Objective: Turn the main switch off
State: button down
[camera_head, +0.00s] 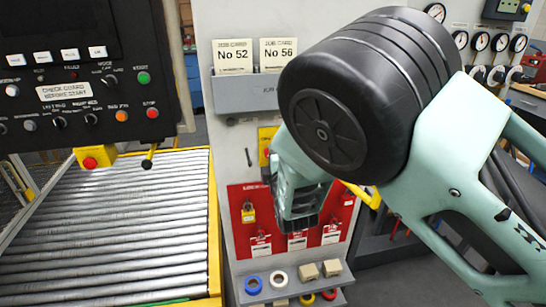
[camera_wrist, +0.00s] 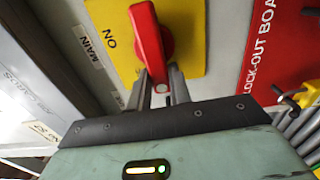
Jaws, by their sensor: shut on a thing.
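The main switch is a red rotary handle (camera_wrist: 148,42) on a yellow plate (camera_wrist: 188,30), with the labels "MAIN" and "ON" beside it in the wrist view. My gripper (camera_wrist: 160,86) is at the handle's near end, its two fingers closed around the lower part of the red handle. In the head view my arm hides most of the switch; only part of the yellow plate (camera_head: 264,146) shows left of my wrist. The fingertips are hidden there.
A red lock-out board (camera_head: 248,236) with tags and a yellow padlock (camera_head: 248,212) is below the switch. A shelf (camera_head: 290,292) with tape rolls juts out beneath it. A control panel (camera_head: 82,80) and roller conveyor (camera_head: 110,230) are at left. Job cards (camera_head: 232,56) hang above.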

jog(key=shift+w+d+f+h, duration=0.2)
jog(key=shift+d+h, duration=0.1)
jog(key=shift+d, duration=0.3)
jog(key=c, duration=1.3)
grip_release()
jog(key=shift+d, duration=0.1)
jog(key=shift+a+r, duration=0.15)
jog(key=shift+a, duration=0.1)
jog(key=shift+s+a, duration=0.15)
jog(key=b+v, duration=0.3)
jog(key=v, duration=1.4)
jog(key=shift+s+d+b, duration=0.15)
jog(key=shift+d+b, duration=0.05)
jog(key=shift+b, duration=0.15)
